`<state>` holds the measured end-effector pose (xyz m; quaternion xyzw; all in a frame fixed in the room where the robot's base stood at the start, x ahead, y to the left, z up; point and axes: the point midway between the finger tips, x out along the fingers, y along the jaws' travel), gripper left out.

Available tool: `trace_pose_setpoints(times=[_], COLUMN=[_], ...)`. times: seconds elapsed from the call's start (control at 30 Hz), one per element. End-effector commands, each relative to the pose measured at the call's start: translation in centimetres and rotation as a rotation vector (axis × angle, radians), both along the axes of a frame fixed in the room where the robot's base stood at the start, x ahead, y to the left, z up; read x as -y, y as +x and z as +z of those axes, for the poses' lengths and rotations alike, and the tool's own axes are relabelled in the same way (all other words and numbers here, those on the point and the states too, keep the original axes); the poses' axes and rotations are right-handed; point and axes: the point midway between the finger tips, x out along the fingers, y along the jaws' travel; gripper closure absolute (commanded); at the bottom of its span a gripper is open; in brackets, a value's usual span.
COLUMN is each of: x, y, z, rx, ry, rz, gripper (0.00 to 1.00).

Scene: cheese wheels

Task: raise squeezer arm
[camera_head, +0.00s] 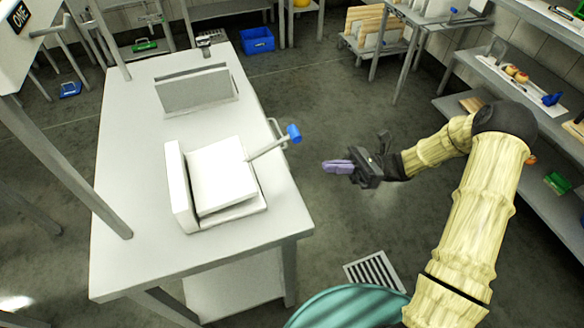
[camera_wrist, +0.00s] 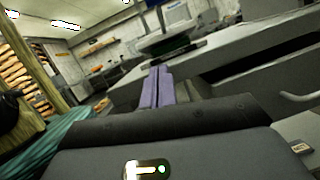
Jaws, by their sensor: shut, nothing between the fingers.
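The squeezer (camera_head: 218,180) stands on the near half of the white table in the head view. Its metal arm (camera_head: 266,149) slants up to the right and ends in a blue knob (camera_head: 294,134) near the table's right edge. My gripper (camera_head: 325,167) is to the right of the table, over the floor, apart from the squeezer arm and a little lower in the picture than the knob. Its purple fingers are together and hold nothing. The fingers also show in the wrist view (camera_wrist: 157,88), with the knob not clearly visible there.
The white table (camera_head: 130,270) has an upright grey plate (camera_head: 195,91) on its far half. A blue bin (camera_head: 257,40) sits on the floor behind. Shelves (camera_head: 500,100) stand at the right. A floor grate (camera_head: 373,270) lies near my base. Open floor surrounds my gripper.

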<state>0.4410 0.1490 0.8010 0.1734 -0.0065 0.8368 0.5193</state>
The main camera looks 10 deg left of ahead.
Motion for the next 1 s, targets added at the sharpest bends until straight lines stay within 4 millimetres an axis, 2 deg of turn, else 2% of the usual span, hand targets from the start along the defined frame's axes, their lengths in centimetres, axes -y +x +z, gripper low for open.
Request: trace_pose_setpoints(times=[0.03, 0.2, 0.57, 0.77, 1.0], x=[0.2, 0.5, 0.1, -1.7, -5.3], y=[0.6, 1.2, 1.0, 0.1, -1.4], z=[-1.2, -1.0, -0.8, 0.0, 1.6], rx=[-0.025, -0.055, -0.052, -0.053, -0.051], ry=[0.035, 0.078, 0.074, 0.073, 0.072], rz=[-0.015, -0.028, -0.026, -0.023, -0.021], gripper=[1.0, 1.0, 1.0, 1.0, 1.0])
